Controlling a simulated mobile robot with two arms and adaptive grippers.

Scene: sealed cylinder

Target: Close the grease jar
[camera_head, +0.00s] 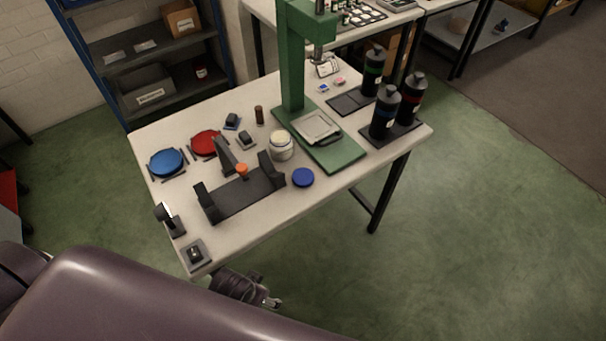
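A round white jar (281,147), likely the grease jar, stands upright on the table, left of the green press base. Whether its top is open is too small to tell. A dark blue round lid (303,177) lies flat on the table just in front of the jar, apart from it. A lighter blue disc (167,162) and a red disc (206,143) lie on dark holders at the table's left. A dark mechanism, seemingly my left gripper (262,297), shows below the table's front edge, partly hidden by my purple body; its fingers are unclear. My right gripper is out of view.
A black fixture (240,194) with an orange knob stands left of the lid. The green press (293,60) rises behind the jar. Several dark bottles (384,112) stand at the table's right. The table's front right strip is clear. A shelf (140,55) stands behind left.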

